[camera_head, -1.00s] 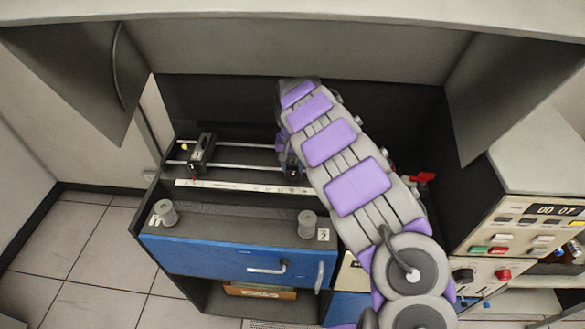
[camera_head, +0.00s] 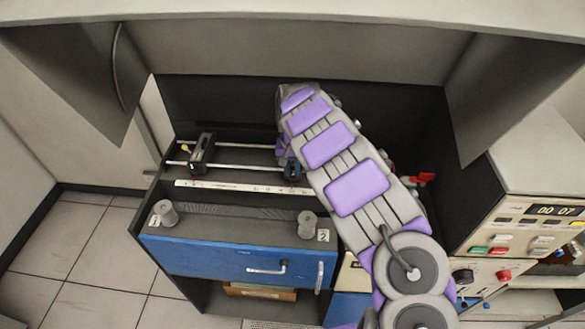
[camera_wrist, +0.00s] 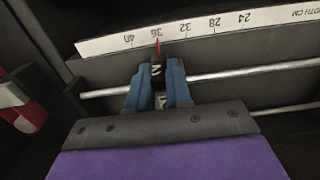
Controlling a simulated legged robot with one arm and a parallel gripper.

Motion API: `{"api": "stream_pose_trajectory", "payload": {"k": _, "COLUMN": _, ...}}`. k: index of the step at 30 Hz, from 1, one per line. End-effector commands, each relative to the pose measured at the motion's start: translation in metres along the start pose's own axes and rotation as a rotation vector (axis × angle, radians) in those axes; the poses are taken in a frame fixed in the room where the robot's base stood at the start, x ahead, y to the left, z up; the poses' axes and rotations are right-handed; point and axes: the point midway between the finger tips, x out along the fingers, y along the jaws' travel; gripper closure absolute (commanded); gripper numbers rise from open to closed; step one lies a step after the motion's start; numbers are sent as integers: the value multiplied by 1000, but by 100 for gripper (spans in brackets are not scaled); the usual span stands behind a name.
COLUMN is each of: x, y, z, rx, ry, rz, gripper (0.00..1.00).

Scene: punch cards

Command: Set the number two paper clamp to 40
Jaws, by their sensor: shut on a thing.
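The number two paper clamp (camera_wrist: 157,73) is a small black block with a white 2 on it, set on two metal rails. Its red pointer is at about 36 on the white scale (camera_wrist: 200,32). The 40 mark is to the left of the pointer in the wrist view. My gripper (camera_wrist: 158,88) has its blue fingers on both sides of the clamp and is shut on it. In the head view my gripper (camera_head: 292,173) is low at the rails, and my arm hides much of the clamp. The scale strip (camera_head: 225,187) runs in front of the rails.
Another black clamp (camera_head: 201,152) with a yellow knob sits on the left of the rails. A blue-fronted drawer unit (camera_head: 225,258) with grey knobs stands in front. A control panel (camera_head: 530,225) is on the right. A red-and-white part (camera_wrist: 25,110) shows at the wrist view's left.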

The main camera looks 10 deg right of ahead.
Motion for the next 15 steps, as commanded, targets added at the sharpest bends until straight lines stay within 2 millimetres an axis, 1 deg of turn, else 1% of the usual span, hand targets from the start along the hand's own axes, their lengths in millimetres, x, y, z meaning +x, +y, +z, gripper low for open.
{"api": "stream_pose_trajectory", "payload": {"k": 11, "x": 0, "y": 0, "z": 0, "rx": 0, "ry": 0, "rz": 0, "gripper": 100}}
{"api": "stream_pose_trajectory", "payload": {"k": 13, "x": 0, "y": 3, "z": 0, "rx": 1, "ry": 0, "rz": 0, "gripper": 100}}
{"api": "stream_pose_trajectory", "payload": {"k": 15, "x": -1, "y": 11, "z": -1, "rx": 2, "ry": 0, "rz": 1, "gripper": 100}}
